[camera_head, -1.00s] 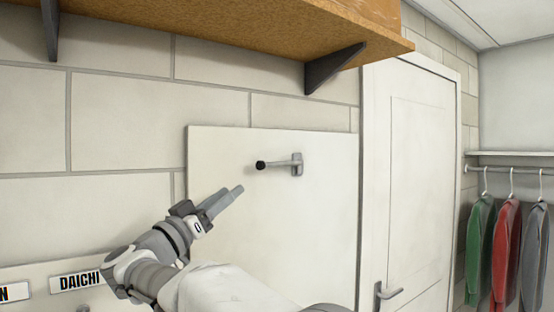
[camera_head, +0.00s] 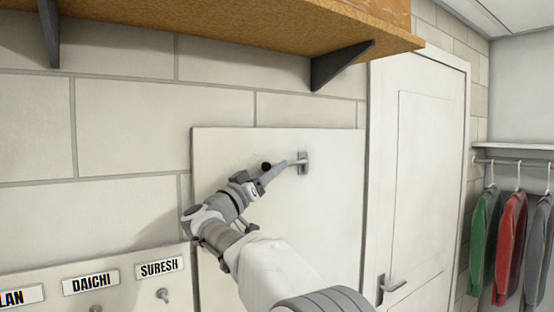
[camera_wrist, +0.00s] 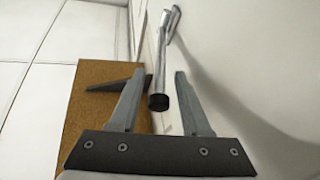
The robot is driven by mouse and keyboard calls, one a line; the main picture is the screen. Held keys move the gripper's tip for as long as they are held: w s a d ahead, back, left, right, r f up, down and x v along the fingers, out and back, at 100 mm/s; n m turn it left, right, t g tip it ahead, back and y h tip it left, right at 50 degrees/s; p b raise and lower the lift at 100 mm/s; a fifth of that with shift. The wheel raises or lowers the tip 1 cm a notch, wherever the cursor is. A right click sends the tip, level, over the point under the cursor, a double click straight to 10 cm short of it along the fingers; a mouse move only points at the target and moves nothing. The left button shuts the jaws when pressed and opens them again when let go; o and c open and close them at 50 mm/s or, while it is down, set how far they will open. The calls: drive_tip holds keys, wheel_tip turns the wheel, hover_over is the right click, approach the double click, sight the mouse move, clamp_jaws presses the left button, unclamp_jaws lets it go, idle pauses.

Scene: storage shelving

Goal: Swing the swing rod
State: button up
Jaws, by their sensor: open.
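The swing rod is a short grey metal rod with a black tip, on a grey bracket (camera_head: 303,162) fixed to a white wall panel (camera_head: 330,215). In the head view the rod (camera_head: 291,163) points left from the bracket, and its black tip shows just above my gripper (camera_head: 275,172). In the wrist view the rod (camera_wrist: 160,70) reaches down to its black end between the two fingers of my gripper (camera_wrist: 155,80). The fingers are spread apart, with gaps to the rod on both sides.
A wooden shelf (camera_head: 240,35) on dark brackets hangs above the panel. A white door (camera_head: 425,180) with a handle is to the right, with hanging jackets (camera_head: 510,240) beyond. A board with name labels and pegs (camera_head: 122,300) is at lower left.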

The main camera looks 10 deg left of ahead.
drive_tip(key=shift+x, duration=1.1)
clamp_jaws()
idle(0.7)
